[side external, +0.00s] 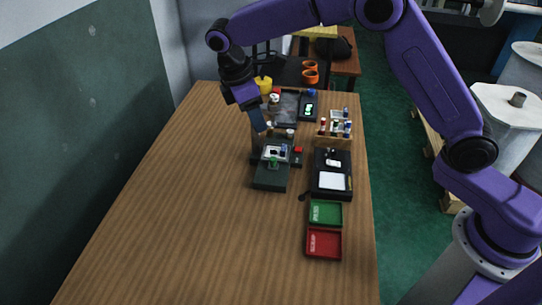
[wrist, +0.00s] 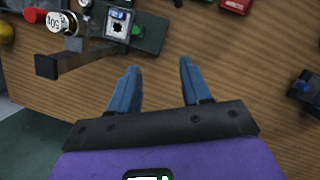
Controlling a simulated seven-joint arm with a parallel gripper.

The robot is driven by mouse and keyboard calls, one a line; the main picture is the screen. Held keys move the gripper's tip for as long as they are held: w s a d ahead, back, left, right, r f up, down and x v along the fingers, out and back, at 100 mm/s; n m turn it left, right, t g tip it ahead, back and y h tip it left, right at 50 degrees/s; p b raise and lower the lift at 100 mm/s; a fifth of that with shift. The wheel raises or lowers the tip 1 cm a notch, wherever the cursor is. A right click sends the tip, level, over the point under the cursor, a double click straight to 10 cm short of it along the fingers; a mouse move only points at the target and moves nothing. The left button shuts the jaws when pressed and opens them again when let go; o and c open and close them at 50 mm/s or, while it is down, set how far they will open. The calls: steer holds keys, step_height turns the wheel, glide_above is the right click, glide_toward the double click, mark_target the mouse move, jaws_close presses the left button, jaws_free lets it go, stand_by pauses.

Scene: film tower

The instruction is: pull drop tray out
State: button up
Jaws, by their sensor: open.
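My gripper (side external: 261,124) points down over the back left of the table, with blue fingers. In the wrist view my gripper (wrist: 157,68) is open, with bare wood between and beyond its fingers. A dark grey-green device (side external: 270,178) stands just in front of it in the side view, with a light square plate and a small green part on top. The device (wrist: 150,35) also shows at the top of the wrist view, apart from the fingers. A dark bar (wrist: 62,66) sticks out beside it, left of the fingers. I cannot tell which part is the drop tray.
A green tray (side external: 325,221) and a red tray (side external: 323,252) lie at the right edge. A black case (side external: 331,190) and a rack of small bottles (side external: 337,142) stand right of the device. The left and front of the table (side external: 200,230) are clear.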

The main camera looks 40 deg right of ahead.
steer(key=w+d+f, duration=0.1)
steer(key=w+f, duration=0.3)
steer(key=w, duration=0.2)
glide_toward(273, 159)
steer(key=shift+g+h, duration=0.4)
steer(key=x, duration=0.5)
steer(key=w+x, duration=0.1)
steer(key=x, duration=0.2)
steer(key=shift+s+a+f, duration=0.1)
steer(key=shift+a+f, duration=0.05)
steer(key=shift+f, duration=0.3)
jaws_close()
